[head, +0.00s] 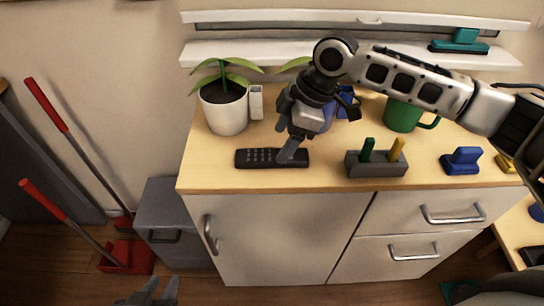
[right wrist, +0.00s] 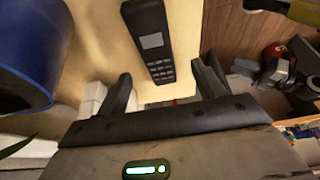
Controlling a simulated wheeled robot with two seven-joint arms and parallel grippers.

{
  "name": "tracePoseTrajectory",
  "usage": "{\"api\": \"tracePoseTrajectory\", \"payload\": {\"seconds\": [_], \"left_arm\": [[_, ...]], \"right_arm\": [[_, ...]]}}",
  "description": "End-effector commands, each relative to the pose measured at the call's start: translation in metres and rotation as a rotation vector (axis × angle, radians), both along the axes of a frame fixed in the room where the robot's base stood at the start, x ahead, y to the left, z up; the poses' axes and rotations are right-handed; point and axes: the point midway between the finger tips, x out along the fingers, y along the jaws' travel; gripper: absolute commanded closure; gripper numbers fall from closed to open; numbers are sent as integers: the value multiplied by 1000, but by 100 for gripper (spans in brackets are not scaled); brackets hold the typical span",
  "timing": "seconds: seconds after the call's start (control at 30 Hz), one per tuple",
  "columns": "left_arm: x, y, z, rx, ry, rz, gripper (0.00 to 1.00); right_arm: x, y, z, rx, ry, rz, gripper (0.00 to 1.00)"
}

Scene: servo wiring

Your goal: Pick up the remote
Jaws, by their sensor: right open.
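The remote (head: 256,157) is black with rows of buttons. It lies flat on the wooden cabinet top near its front edge. In the right wrist view the remote (right wrist: 149,42) shows a grey screen and buttons just beyond the fingertips. My right gripper (head: 287,156) points down over the remote's right end and hides part of it. In the wrist view the right gripper (right wrist: 162,74) has its fingers spread with nothing held between them. My left gripper (head: 160,289) is low at the bottom edge, away from the cabinet, and its jaws are only partly visible.
A grey holder with green and yellow pegs (head: 376,165) stands to the right of the remote. A potted plant (head: 225,110) stands behind it on the left. A green mug (head: 402,115) and blue block (head: 461,162) are further right. The cabinet's front edge is close.

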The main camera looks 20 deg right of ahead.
Motion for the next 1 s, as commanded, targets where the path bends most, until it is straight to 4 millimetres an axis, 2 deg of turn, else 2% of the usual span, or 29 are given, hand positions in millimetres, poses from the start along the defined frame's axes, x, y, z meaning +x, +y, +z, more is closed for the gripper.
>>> {"api": "tracePoseTrajectory", "payload": {"seconds": [0.3,0.63,0.8,0.83,1.0], "left_arm": [[0,0,0,2,4,0,71],[-2,1,-5,5,12,0,71],[-1,1,-4,5,10,0,71],[-1,1,-4,5,10,0,71],[0,1,-3,3,9,1,71]], "right_arm": [[7,15,-40,1,2,0,31],[8,17,-47,0,0,0,31],[7,17,-47,0,0,0,78],[7,17,-47,0,0,0,81],[8,17,-46,1,0,0,82]]}}
